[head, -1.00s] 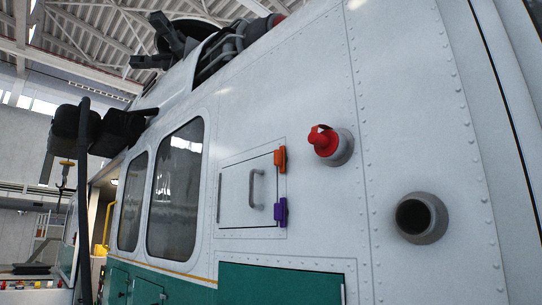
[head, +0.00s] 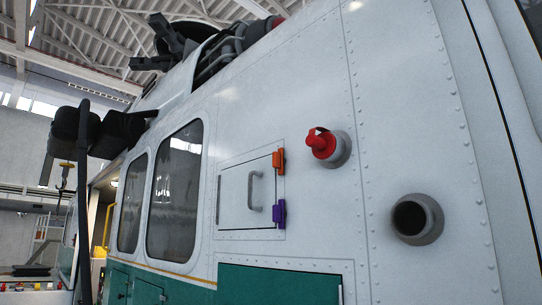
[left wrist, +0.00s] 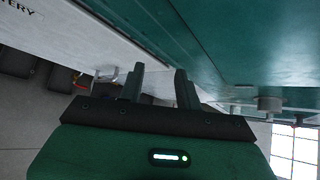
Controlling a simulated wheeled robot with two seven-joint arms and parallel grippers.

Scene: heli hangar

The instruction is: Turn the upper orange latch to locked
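The upper orange latch (head: 279,161) sits at the upper right edge of a small white access panel (head: 235,199) on the helicopter's side. A purple latch (head: 279,213) sits below it on the same edge. A grey handle (head: 254,191) is on the panel, which lies flush in its frame. Neither gripper shows in the head view. In the left wrist view my left gripper (left wrist: 158,84) is open and empty, its two fingers apart, near a green surface. The latches are not visible there.
A red-capped fitting (head: 322,144) and a grey round port (head: 417,218) stick out right of the panel. A green panel (head: 279,284) lies below. Two windows (head: 176,187) are to the left.

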